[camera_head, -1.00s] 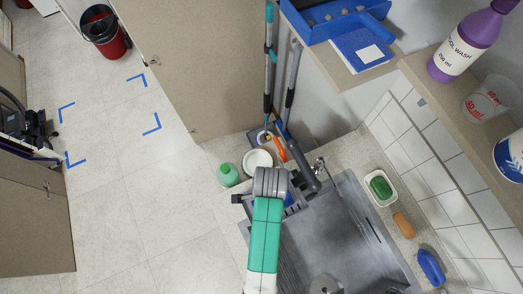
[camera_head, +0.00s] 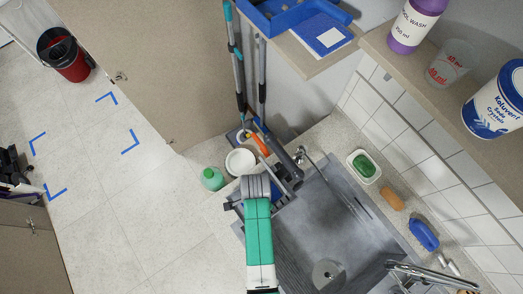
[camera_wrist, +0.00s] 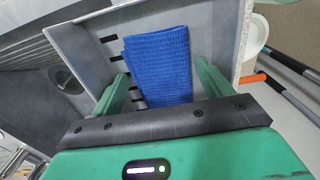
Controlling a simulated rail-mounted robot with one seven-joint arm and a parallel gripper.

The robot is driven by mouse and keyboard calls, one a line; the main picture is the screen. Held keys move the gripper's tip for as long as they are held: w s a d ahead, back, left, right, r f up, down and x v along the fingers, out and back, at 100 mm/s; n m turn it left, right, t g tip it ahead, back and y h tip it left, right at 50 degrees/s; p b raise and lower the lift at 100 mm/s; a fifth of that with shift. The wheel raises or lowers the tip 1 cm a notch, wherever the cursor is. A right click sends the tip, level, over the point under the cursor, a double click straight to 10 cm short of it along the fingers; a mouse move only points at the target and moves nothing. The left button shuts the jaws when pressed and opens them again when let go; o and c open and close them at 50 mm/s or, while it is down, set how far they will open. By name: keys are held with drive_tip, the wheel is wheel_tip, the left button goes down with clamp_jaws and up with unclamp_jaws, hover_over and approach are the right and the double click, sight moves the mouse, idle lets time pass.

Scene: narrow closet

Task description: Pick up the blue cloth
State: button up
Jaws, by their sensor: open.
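The blue cloth (camera_wrist: 158,65) shows in the wrist view as a flat, ribbed rectangle. It lies inside a grey, slotted holder (camera_wrist: 85,38) with raised pale walls. My gripper (camera_wrist: 162,80) is open, its two green fingers on either side of the cloth's near part. I cannot tell whether the fingers touch the cloth. In the head view my gripper (camera_head: 262,190) is over the far left corner of the sink, and my own wrist hides most of the cloth and holder.
The grey sink (camera_head: 318,225) with a tap lies right of my arm. A green bottle (camera_head: 212,178), a white bowl (camera_head: 240,161) and upright mop handles (camera_head: 238,75) stand close by. A green sponge in a dish (camera_head: 364,166) sits at the right.

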drive_tip(key=c, duration=0.8)
drive_tip(key=shift+a+r, duration=0.1)
drive_tip(key=shift+r, duration=0.15)
drive_tip(key=r, duration=0.6)
drive_tip(key=shift+s+a+r, duration=0.25)
drive_tip(key=shift+r, duration=0.05)
drive_tip(key=s+a, duration=0.3)
drive_tip(key=a, duration=0.2)
drive_tip(key=s+a+b, duration=0.1)
drive_tip(key=s+a, duration=0.2)
drive_tip(key=a, duration=0.3)
drive_tip(key=s+a+b, duration=0.1)
drive_tip(key=s+a, duration=0.2)
drive_tip(key=a, duration=0.2)
drive_tip(key=shift+s+a, duration=0.25)
drive_tip(key=shift+s, duration=0.15)
